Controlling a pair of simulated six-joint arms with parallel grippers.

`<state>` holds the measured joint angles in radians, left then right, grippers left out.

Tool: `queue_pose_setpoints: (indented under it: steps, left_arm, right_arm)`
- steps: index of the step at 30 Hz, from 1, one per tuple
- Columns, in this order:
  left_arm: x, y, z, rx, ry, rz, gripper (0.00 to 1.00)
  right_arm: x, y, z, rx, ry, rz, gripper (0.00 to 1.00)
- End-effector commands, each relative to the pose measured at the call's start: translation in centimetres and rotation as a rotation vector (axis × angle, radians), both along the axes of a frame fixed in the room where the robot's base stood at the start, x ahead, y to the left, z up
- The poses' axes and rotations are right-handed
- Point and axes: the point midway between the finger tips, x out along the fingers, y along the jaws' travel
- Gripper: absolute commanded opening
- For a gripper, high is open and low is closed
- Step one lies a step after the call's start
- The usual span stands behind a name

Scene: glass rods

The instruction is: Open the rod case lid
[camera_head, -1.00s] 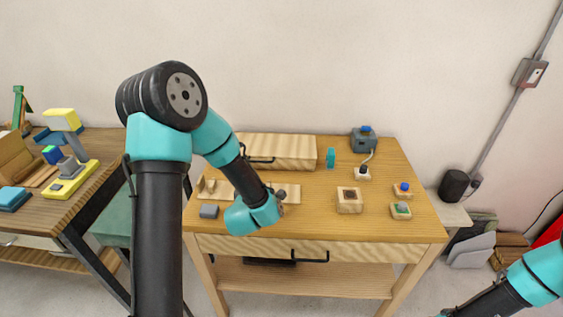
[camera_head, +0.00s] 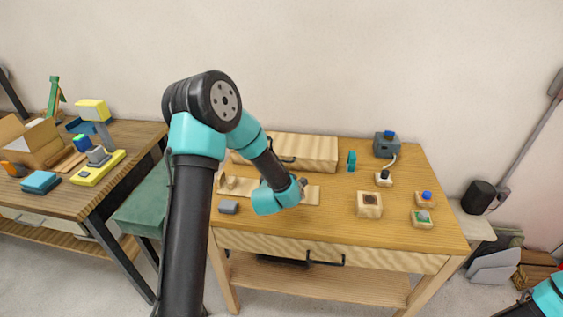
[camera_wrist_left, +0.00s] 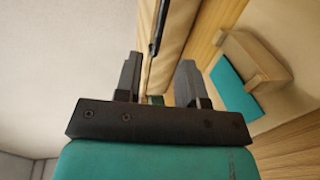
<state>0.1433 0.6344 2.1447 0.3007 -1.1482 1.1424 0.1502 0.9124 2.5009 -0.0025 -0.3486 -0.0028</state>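The rod case (camera_head: 318,152) is a long pale wooden box at the back of the wooden table, with a dark handle (camera_head: 287,160) on its front. Its lid looks shut, and my left arm covers its left part. My left gripper (camera_wrist_left: 160,78) is open in the left wrist view, its two dark fingers apart. The dark handle (camera_wrist_left: 159,28) and the wooden case front (camera_wrist_left: 178,30) lie just beyond the fingertips. In the head view my left wrist mostly hides the gripper in front of the case. My right gripper is out of view.
A wooden stand (camera_head: 234,186) and a grey block (camera_head: 228,207) are near my left wrist. A small teal piece (camera_head: 351,161), a square wooden block (camera_head: 369,204) and two button boxes (camera_head: 423,218) are to the right. The table's front middle is clear.

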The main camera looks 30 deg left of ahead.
Motion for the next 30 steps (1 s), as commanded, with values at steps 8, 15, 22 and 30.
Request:
queue_pose_setpoints:
  steps: [8,15,22,30]
  left_arm:
    - [4.4,1.8,-1.0,0.002,-0.001,0.001,0.36]
    - [7.6,2.9,-1.7,0.0,-0.001,0.0,0.36]
    - [8.7,3.4,-2.0,0.0,-0.001,0.0,0.36]
    - [8.7,3.4,-2.0,0.0,0.0,0.0,0.34]
  right_arm:
    - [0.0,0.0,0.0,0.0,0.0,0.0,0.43]
    - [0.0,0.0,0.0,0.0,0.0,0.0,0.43]
    - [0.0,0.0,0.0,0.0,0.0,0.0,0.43]
    - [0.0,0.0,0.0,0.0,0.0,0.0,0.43]
